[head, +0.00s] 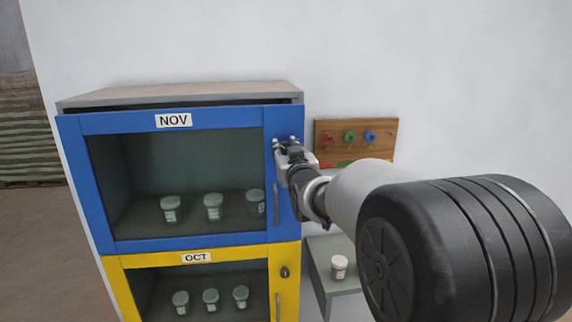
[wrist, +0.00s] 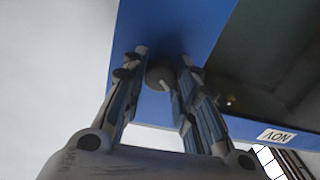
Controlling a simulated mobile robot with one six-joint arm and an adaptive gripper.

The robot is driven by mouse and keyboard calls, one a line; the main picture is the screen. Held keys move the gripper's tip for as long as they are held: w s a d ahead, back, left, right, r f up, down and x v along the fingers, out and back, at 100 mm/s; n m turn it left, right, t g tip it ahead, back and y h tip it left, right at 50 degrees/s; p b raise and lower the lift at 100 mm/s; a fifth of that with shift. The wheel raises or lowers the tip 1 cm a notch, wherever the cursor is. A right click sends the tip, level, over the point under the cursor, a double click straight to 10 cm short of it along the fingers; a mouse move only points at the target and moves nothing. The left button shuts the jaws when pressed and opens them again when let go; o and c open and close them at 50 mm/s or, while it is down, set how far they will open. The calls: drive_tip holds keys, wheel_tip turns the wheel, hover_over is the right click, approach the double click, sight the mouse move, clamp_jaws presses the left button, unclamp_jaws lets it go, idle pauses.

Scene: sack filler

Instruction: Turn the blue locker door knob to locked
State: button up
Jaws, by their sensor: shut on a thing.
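The blue locker door (head: 90,190) has a glass-like pane, a NOV label (head: 174,121) and an upright handle (head: 276,195) near its right edge. In the wrist view the blue door (wrist: 205,25) fills the top middle. Its round grey knob (wrist: 158,73) sits between the fingertips. My gripper (head: 287,144) is at the upper right of the door, shut on the knob; it also shows in the wrist view (wrist: 164,58). In the head view my gripper covers the knob. I cannot tell which way the knob points.
Below is a yellow OCT door (head: 123,290) with its own dark knob (head: 284,271). Jars stand behind both doors. To the right are a wooden board (head: 325,130) with coloured pegs and a small grey shelf (head: 325,262) bearing a white jar (head: 339,267). Open floor lies left.

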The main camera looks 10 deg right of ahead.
drive_tip(key=m+b, duration=0.5)
drive_tip(key=shift+f+m, duration=0.15)
drive_tip(key=shift+m, duration=0.25)
drive_tip(key=shift+m+h+b, duration=0.5)
drive_tip(key=shift+m+b, duration=1.3)
drive_tip(key=shift+m, duration=0.5)
drive_tip(key=shift+r, duration=0.25)
drive_tip(key=o, duration=1.1)
drive_tip(key=shift+f, duration=0.1)
drive_tip(key=s, duration=1.2)
drive_tip(key=shift+a+f, duration=0.15)
drive_tip(key=shift+f, duration=0.25)
